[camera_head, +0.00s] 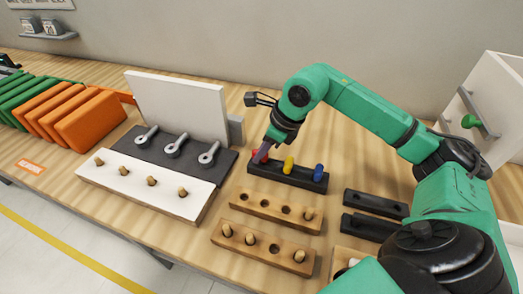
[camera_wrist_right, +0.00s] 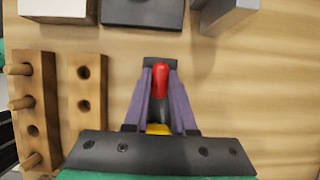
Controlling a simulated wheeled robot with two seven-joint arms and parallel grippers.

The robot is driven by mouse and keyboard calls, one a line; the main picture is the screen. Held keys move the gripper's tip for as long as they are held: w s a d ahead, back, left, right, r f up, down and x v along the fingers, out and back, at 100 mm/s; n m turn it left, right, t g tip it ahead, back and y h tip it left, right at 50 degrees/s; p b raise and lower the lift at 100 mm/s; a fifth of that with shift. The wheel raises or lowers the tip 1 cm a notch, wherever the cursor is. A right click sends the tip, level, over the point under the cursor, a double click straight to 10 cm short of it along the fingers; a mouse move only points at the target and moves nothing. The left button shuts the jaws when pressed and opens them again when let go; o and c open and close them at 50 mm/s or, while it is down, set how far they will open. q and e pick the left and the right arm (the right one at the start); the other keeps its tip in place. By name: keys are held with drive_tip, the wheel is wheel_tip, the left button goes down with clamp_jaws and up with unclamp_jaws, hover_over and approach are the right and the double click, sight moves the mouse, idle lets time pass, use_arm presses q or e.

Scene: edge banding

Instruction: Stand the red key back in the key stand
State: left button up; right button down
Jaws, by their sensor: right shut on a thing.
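The black key stand (camera_head: 285,179) lies on the table in the head view. A yellow key (camera_head: 288,164) and a blue key (camera_head: 318,172) stand upright in it. My right gripper (camera_head: 262,156) is at the stand's left end, shut on the red key (camera_head: 255,153). In the right wrist view the red key (camera_wrist_right: 160,78) is between the purple fingers, over the end of the black stand (camera_wrist_right: 154,62). The yellow key (camera_wrist_right: 157,128) shows behind it. The red key's lower end is hidden, so I cannot tell how deep it sits. My left gripper is not in view.
Wooden peg blocks (camera_head: 262,244) lie in front of the stand, and dark blocks (camera_head: 375,204) lie to the right. A white board with pegs (camera_head: 140,195) and a grey pad with metal parts (camera_head: 172,147) are at left. Orange panels (camera_head: 92,122) stand far left.

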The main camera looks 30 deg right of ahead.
drive_tip(key=shift+f, duration=0.15)
idle(0.3)
drive_tip(key=c, duration=0.7)
unclamp_jaws()
drive_tip(key=shift+o, duration=0.2)
drive_tip(key=shift+r+p, duration=1.85)
drive_tip(key=shift+r, duration=0.7)
